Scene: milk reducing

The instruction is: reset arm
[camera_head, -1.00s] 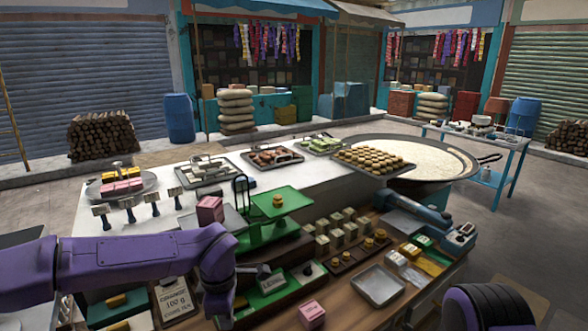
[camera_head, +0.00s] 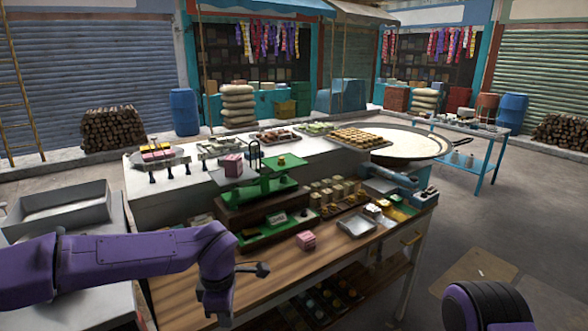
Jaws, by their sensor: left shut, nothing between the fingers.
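My left arm (camera_head: 130,268) comes in from the left, purple, and bends down at the wrist over the front left of the wooden counter (camera_head: 185,292). My left gripper (camera_head: 262,269) is dark, small in view, shut and empty, pointing right. It is apart from the pink block (camera_head: 306,240) on the counter and in front of the green balance scale (camera_head: 270,190). A part of my right arm (camera_head: 486,306) shows at the bottom right; its gripper is outside the picture.
The scale carries a pink stack (camera_head: 231,166) on one pan. A grey metal tray (camera_head: 356,225) lies on the counter. A wide pan of milk (camera_head: 400,142) stands behind. A grey bin (camera_head: 62,212) is at the left. Floor (camera_head: 470,225) at the right is open.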

